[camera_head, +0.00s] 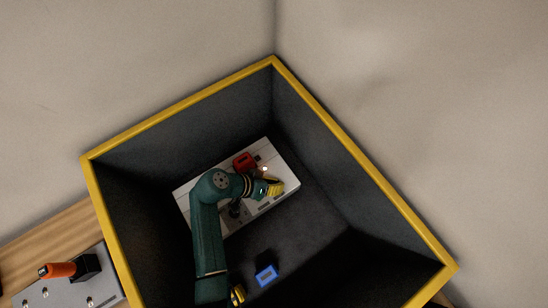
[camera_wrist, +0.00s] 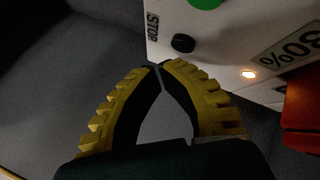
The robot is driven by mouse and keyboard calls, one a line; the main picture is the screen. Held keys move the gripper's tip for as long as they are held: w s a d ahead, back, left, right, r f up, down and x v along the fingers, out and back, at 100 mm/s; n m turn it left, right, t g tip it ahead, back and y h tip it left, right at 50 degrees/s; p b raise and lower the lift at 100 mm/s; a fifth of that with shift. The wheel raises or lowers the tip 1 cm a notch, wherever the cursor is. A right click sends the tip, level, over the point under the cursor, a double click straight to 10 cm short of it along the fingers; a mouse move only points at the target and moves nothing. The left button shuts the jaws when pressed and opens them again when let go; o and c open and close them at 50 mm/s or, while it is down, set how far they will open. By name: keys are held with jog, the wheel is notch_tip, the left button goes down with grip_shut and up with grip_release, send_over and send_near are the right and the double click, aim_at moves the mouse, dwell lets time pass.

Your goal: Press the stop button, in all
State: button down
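The stop button is a small black round knob (camera_wrist: 182,43) next to the printed word STOP on a pale panel (camera_wrist: 225,45), upper middle of the wrist view. My gripper (camera_wrist: 159,66) has ridged yellow fingers whose tips meet, with nothing seen between them. The tips appear just below the black button, with a small gap in the picture; I cannot tell the depth. In the head view the pale box (camera_head: 284,161) lies inside a deep dark bin, and my gripper (camera_head: 276,188) is over its right part. The stop button cannot be made out there.
A green button (camera_wrist: 205,2), a lit lamp (camera_wrist: 249,74) and a 30% label (camera_wrist: 292,46) are near the stop button. A red part (camera_wrist: 303,105) is at right. The yellow-rimmed bin (camera_head: 180,112) has high walls. A blue block (camera_head: 266,275) lies on its floor.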

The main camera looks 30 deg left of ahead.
jog(key=shift+f+b, duration=0.3)
jog(key=shift+f, duration=0.1)
jog(key=shift+f+b, duration=0.3)
jog(key=shift+f, duration=0.15)
dwell(0.5)
jog(key=shift+r+p, duration=0.8)
jog(key=shift+p, duration=0.05)
jog(key=shift+r, duration=0.1)
notch_tip(320, 180, up, 5)
jog(key=p, duration=0.4)
jog(key=shift+p, duration=0.35)
dwell(0.4)
